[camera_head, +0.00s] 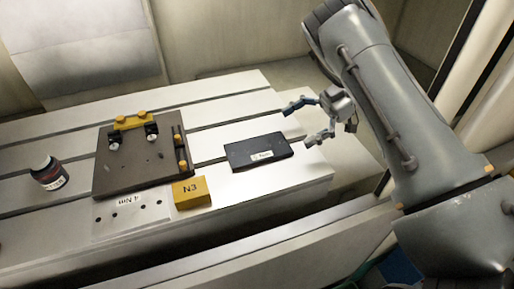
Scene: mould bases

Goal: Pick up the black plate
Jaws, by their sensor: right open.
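The black plate (245,152) lies flat on the slatted light table, right of the middle of the group of objects. It is a thin dark block with a small white label on its front part. My right gripper (302,122) is open and empty, just to the right of the plate. Its two fingers point left toward the plate's right end, with a gap between fingers and plate. My left gripper is not in view.
A brown mould base (118,172) with a yellow bar (130,122) sits left of the plate. The table slats (235,108) behind the plate are clear.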

